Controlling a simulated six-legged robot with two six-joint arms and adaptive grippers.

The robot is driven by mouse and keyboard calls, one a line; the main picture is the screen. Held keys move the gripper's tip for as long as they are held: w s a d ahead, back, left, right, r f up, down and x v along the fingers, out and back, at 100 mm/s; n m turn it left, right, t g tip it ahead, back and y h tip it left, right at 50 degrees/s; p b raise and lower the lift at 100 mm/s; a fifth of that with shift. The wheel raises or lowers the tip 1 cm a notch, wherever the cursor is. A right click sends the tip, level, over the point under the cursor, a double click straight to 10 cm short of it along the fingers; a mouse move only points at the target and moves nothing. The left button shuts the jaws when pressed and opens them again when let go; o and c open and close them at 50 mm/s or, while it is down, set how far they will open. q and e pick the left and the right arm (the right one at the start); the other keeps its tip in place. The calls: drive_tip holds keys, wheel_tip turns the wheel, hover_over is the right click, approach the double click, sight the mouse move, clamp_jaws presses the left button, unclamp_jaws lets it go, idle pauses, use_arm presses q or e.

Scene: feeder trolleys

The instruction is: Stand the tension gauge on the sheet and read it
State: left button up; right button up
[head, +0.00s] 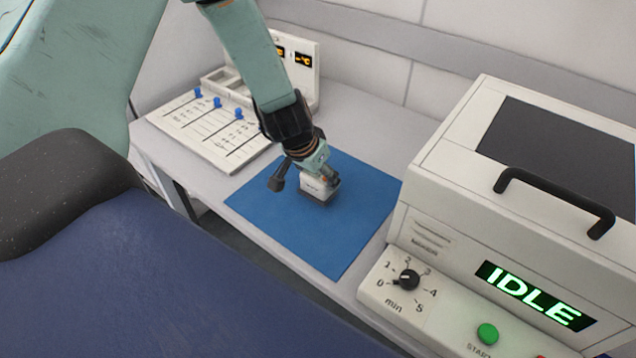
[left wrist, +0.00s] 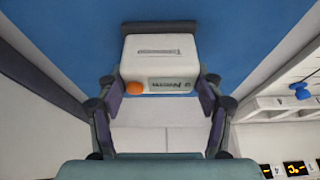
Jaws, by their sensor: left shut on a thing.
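The tension gauge (head: 318,189) is a small white and grey box with a dark base. My left gripper (head: 322,178) is shut on it, over the blue sheet (head: 290,232). In the left wrist view the gauge (left wrist: 158,60) sits between the two fingers (left wrist: 160,95), with an orange button and small lettering on its face. The sheet (left wrist: 75,35) fills the background behind it there. The gauge looks upright and on or just above the sheet; I cannot tell if it touches. No reading is legible. My right gripper is not in view.
A white panel with blue sliders (head: 215,130) stands at the left, with an orange-lit display unit (head: 303,85) behind it. A large machine (head: 440,190) showing IDLE, with a dial (head: 409,279) and green button (head: 487,334), stands right. The sheet around the gauge is clear.

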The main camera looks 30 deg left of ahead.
use_arm(q)
drive_tip(key=shift+c, duration=1.4)
drive_tip(key=shift+r, duration=0.15)
drive_tip(key=shift+r, duration=0.1)
drive_tip(key=shift+r+p, duration=11.65)
drive_tip(key=shift+r, duration=2.1)
